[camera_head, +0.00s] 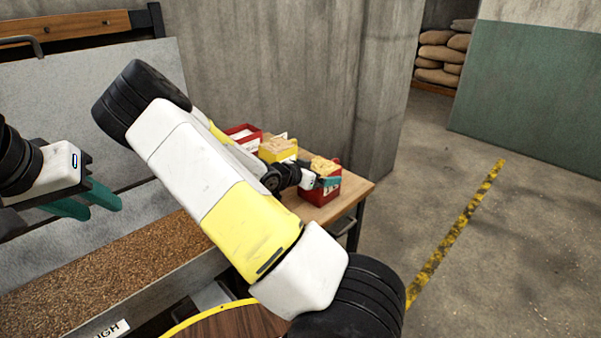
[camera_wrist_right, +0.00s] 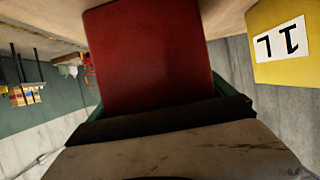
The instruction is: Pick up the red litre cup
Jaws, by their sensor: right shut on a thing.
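A red cup (camera_head: 318,192) stands on the wooden table at its right end, with tan contents at its top. My right gripper (camera_head: 329,182) is shut on it; teal fingers show against the cup. In the right wrist view the red cup (camera_wrist_right: 150,55) fills the upper middle, between the green finger edges. Whether its base is clear of the table cannot be told. My left gripper (camera_head: 92,202) is at the left, empty, with its two teal fingers apart.
A second red container (camera_head: 242,132) is behind. A grain-filled trough (camera_head: 120,270) lies in front. Open floor is right of the table (camera_head: 360,190).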

